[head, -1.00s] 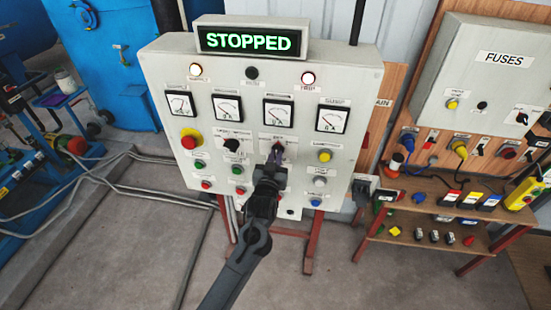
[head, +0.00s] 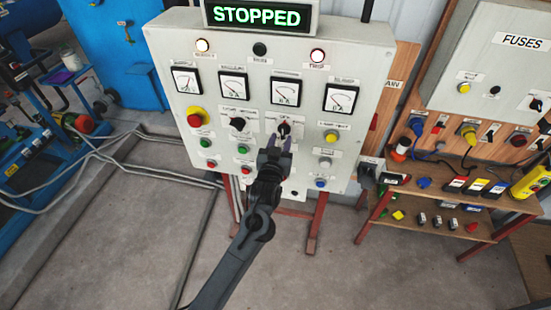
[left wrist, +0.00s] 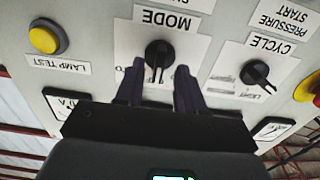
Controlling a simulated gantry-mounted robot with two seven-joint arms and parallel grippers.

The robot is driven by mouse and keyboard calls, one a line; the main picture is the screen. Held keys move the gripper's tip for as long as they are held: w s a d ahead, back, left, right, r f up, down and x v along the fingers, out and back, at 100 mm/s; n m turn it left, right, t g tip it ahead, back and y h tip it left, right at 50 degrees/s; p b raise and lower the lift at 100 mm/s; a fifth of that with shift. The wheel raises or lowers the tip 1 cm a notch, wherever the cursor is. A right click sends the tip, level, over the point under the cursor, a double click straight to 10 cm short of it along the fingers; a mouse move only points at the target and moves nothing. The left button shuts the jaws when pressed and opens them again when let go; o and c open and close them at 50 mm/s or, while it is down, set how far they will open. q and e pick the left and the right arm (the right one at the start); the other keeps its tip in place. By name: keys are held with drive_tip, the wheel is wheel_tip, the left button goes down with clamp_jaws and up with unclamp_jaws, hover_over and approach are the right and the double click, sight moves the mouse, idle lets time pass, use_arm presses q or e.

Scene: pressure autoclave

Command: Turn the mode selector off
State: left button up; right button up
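The mode selector is a black rotary knob (head: 284,129) on a white plate on the grey control panel. In the left wrist view, which is upside down, the knob (left wrist: 158,54) sits beside the MODE label, and its ridge points toward the picture's bottom. The position markings are mostly hidden by my fingers. My left gripper (head: 276,144) is just below and in front of the knob in the head view. My right gripper is out of view.
A black CYCLE knob (left wrist: 255,73) is beside the mode plate. The yellow lamp test button (head: 331,137) and a red emergency-type button (head: 198,117) are on the same panel. The display (head: 258,15) reads STOPPED. A fuse cabinet (head: 500,65) and wooden shelf (head: 395,180) stand right.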

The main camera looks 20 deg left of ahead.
use_arm(q)
drive_tip(key=s+d+b, duration=0.1)
drive_tip(key=s, duration=0.7)
drive_tip(key=shift+s+d, duration=0.25)
drive_tip(key=shift+s, duration=0.05)
drive_tip(key=shift+f, duration=0.15)
drive_tip(key=s+a+f+m+g+h+p, duration=0.1)
drive_tip(key=s+a+f+g+p, duration=0.15)
drive_tip(key=s, duration=0.35)
drive_tip(key=s+a+f+m+g+p, duration=0.1)
drive_tip(key=s+f+p, duration=0.3)
drive_tip(key=s, duration=0.1)
drive_tip(key=s+d+m+g+h+p, duration=0.1)
drive_tip(key=s+g+p, duration=0.3)
drive_tip(key=s+g, duration=0.6)
drive_tip(key=s+m+h, duration=0.1)
drive_tip(key=s, duration=1.2)
drive_tip(key=shift+s+g, duration=0.3)
drive_tip(key=shift+g, duration=0.05)
